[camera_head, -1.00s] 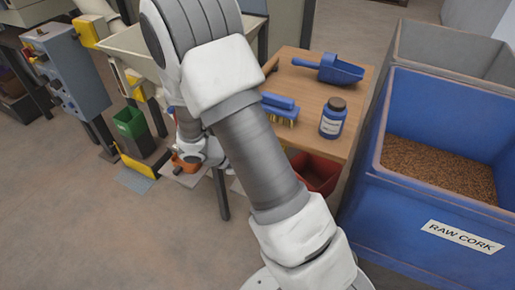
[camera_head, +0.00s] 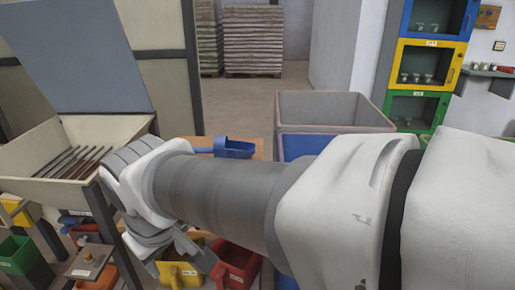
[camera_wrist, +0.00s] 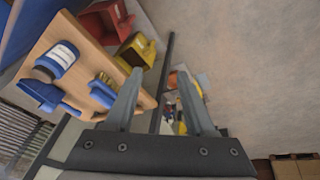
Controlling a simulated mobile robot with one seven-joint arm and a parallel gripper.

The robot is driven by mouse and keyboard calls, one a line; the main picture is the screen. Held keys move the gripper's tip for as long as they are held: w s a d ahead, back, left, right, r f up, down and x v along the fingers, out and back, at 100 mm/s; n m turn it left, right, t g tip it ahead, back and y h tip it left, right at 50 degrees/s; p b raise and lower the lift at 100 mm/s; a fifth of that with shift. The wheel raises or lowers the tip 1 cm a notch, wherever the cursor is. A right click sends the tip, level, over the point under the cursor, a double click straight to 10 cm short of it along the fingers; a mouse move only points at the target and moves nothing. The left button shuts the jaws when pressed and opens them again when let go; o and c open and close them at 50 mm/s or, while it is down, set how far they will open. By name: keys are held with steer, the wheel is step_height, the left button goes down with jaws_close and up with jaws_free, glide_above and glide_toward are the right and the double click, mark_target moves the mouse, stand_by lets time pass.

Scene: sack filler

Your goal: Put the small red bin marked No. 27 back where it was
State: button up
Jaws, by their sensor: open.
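A red bin (camera_head: 240,262) sits low at the wooden table, beside a yellow bin (camera_head: 178,275). Each has a small pale label, too small to read, so I cannot tell whether the red one is No. 27. In the wrist view the red bin (camera_wrist: 106,20) and the yellow bin (camera_wrist: 138,48) lie beyond my left finger. My gripper (camera_wrist: 160,72) is open, with nothing between its fingers. In the head view my gripper (camera_head: 190,250) is partly hidden by my wrist, above and near the yellow bin.
The wooden table (camera_wrist: 95,58) carries a blue scoop (camera_head: 232,148), a blue-and-white jar (camera_wrist: 58,60) and a blue brush (camera_wrist: 103,94). A green bin (camera_head: 20,256) stands at the lower left, near the hopper (camera_head: 65,165). Bare floor (camera_wrist: 245,60) lies right in the wrist view.

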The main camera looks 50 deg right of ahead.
steer(key=s+a+r+t, duration=0.1)
steer(key=s+a+r+m+y, duration=0.1)
steer(key=shift+s+r+t, duration=0.15)
steer(key=shift+r+t, duration=0.15)
steer(key=shift+t, duration=0.1)
step_height(320, 180, up, 18)
steer(key=p, duration=1.8)
steer(key=shift+f, duration=0.1)
steer(key=shift+c, duration=0.3)
